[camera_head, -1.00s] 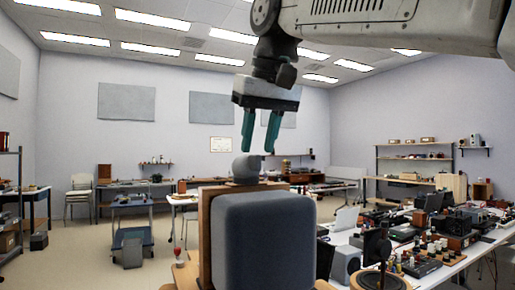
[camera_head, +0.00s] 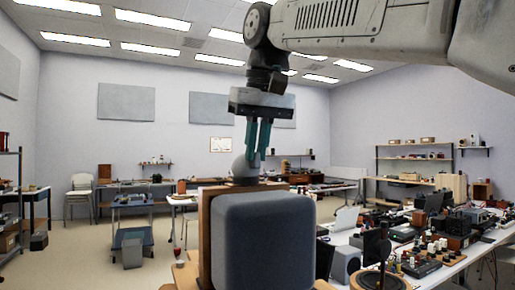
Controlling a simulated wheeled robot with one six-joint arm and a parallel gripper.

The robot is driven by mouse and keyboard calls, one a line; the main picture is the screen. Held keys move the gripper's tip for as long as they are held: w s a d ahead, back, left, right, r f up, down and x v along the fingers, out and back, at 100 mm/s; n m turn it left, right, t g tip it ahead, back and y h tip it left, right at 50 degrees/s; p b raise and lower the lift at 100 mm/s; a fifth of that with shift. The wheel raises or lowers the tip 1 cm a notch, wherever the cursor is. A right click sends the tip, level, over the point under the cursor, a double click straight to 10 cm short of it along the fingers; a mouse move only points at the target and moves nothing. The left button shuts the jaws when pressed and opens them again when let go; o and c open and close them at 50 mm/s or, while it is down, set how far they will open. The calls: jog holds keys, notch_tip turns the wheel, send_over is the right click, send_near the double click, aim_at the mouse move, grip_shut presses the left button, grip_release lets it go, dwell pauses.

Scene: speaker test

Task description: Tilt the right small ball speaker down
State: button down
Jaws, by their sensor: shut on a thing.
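One small grey ball speaker (camera_head: 242,169) shows, on top of a large speaker cabinet with a dark, rounded front (camera_head: 263,240) and a wooden side. I see no second ball speaker, so I cannot tell left from right by comparison. My gripper (camera_head: 257,157) points down from above, with its two teal fingers close together. The fingertips are at the upper right of the ball and are shut on its edge. The exact contact is small and hard to make out. The lower part of the ball and its seat are partly hidden behind the cabinet's front.
A white workbench (camera_head: 455,262) crowded with electronics stands at the right. A blue-grey cart (camera_head: 131,232) is at the left and chairs (camera_head: 79,195) stand behind it. Shelves line the back right. The floor at the left is mostly clear.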

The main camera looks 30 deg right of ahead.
jog(key=g, duration=0.1)
jog(key=w+r+g, duration=0.1)
jog(key=g, duration=0.1)
jog(key=shift+w+r+g, duration=0.1)
jog(key=shift+w+g, duration=0.2)
jog(key=c, duration=1.5)
grip_release()
